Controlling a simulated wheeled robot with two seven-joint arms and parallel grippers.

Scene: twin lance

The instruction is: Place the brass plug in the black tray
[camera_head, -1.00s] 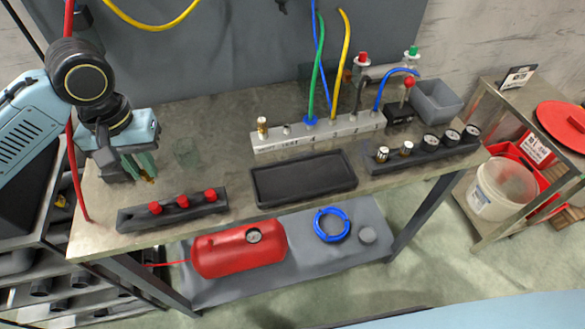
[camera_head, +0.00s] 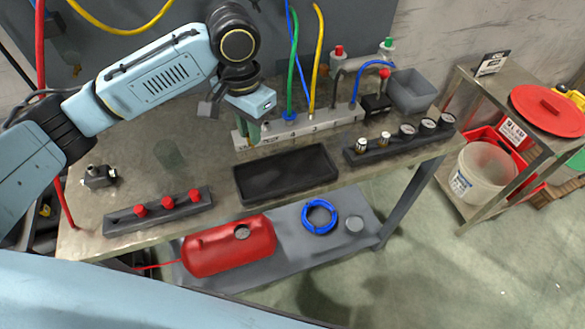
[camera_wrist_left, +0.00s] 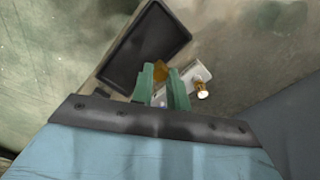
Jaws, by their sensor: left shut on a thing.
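My left gripper (camera_head: 254,137) is above the left end of the grey manifold block (camera_head: 308,128), behind the black tray (camera_head: 242,191). In the left wrist view its green fingers are shut on an amber-brass piece, the brass plug (camera_wrist_left: 160,71), held between the tips. The head view does not show the plug clearly. The black tray (camera_wrist_left: 148,47) also shows in the wrist view, beyond the fingertips, and looks empty. A second brass-coloured fitting (camera_wrist_left: 202,91) stands on the manifold's end, right of the fingers; my gripper hides it in the head view. My right gripper is out of view.
A black rack with red knobs (camera_head: 158,214) lies left of the tray, and a rack with gauges (camera_head: 400,144) lies right. A small metal fitting (camera_head: 98,177) sits at the table's left. Hoses rise from the manifold. A grey bin (camera_head: 412,94) stands at the back right.

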